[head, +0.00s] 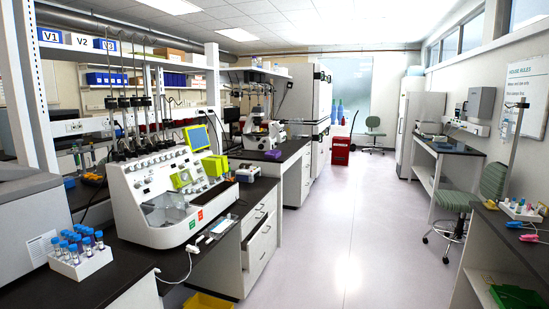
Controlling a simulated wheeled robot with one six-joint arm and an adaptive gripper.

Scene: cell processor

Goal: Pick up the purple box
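A small purple box (273,154) lies on the dark top of the bench at the middle of the head view. It is near the bench's aisle-side edge, just in front of a white microscope (263,133). It looks small from here, and its details cannot be made out. My gripper is not in view.
A large white cell processor (150,205) stands on the near left bench, beside a rack of blue-capped tubes (82,262). A drawer (259,222) below the bench appears partly open. The aisle floor (335,220) is clear. A stool (487,195) stands at right.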

